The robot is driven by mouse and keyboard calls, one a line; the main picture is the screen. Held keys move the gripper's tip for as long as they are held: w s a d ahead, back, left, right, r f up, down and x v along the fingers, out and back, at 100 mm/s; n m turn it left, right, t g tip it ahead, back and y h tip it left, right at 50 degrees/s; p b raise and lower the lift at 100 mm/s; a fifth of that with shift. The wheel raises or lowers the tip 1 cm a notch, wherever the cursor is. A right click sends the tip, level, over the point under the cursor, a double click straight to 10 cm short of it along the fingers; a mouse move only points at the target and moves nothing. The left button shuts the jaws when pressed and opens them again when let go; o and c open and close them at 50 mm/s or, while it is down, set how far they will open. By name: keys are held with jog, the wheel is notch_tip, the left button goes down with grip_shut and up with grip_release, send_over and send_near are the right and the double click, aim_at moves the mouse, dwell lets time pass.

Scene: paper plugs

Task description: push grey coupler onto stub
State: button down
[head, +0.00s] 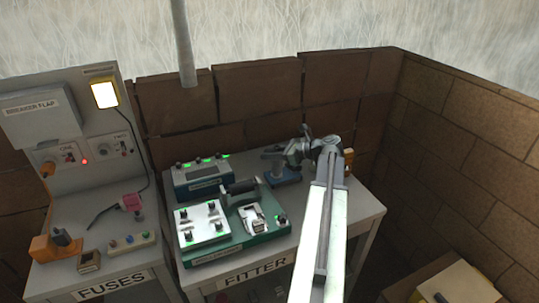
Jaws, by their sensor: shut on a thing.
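My arm reaches over the FITTER bench, and my gripper (294,152) is at its back, above and beside a small blue base (285,177). The gripper is shut on a small grey piece, which I take to be the grey coupler (274,152). The piece is at the left of the jaws, over the blue base. The fingers and the piece are small and overlap, so its exact tilt is unclear. I cannot make out the stub apart from the grey parts above the blue base, nor whether the coupler touches it.
A blue box with green lights (203,178) stands left of the blue base. The FUSES bench (110,262) is at left. Brick walls close the back and right.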

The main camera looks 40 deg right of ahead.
jog(key=shift+f+b, duration=0.75)
jog(key=shift+f, duration=0.05)
jog(key=shift+r, duration=0.1)
jog(key=c, duration=1.2)
grip_release()
jog(key=shift+c, duration=0.2)
jog(key=p+v, duration=0.3)
jog(key=v, duration=0.5)
jog(key=shift+d, duration=0.1)
